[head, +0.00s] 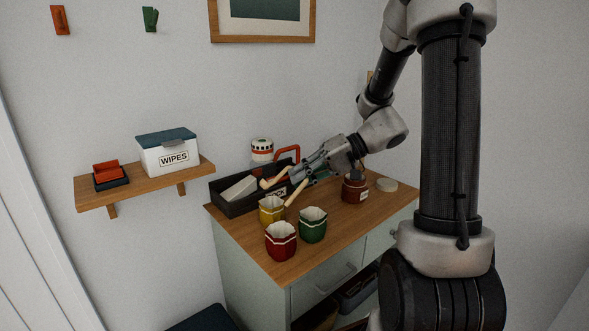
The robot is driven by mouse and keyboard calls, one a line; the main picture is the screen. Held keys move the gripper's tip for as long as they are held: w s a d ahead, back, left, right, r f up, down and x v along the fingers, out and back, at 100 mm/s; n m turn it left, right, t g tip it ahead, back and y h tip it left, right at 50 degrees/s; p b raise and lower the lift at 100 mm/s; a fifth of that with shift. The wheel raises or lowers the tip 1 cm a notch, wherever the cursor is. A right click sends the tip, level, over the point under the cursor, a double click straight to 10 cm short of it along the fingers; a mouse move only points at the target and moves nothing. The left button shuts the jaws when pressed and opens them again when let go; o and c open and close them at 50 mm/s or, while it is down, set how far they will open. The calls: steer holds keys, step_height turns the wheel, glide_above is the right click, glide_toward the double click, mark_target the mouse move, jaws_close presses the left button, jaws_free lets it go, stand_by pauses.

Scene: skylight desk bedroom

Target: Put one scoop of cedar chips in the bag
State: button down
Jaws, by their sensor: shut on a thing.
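My gripper (306,172) is above the back of the cabinet top, shut on a pale wooden tool (296,193), apparently the scoop. The tool slants down left toward the yellow bag (271,207); whether its end is inside or above the bag is unclear. Its load cannot be seen. A red bag (281,243) and a green bag (313,227) stand open in front. A dark red jar (354,190) with a pale label stands right of the gripper, partly behind my arm; its contents are not visible.
A dark open box (236,206) behind the bags holds a pale block (239,188). Another pale wooden piece (271,181) shows above it. A white canister (262,150) and a red handle-like object (287,154) stand behind. A wall shelf (143,190) holds the wipes box (168,153).

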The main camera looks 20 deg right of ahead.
step_height(320, 180, down, 7)
steer(key=d+m+t+y, duration=0.1)
steer(key=d+m+y, duration=0.1)
steer(key=y, duration=0.5)
steer(key=shift+w+d, duration=0.2)
steer(key=shift+d, duration=0.05)
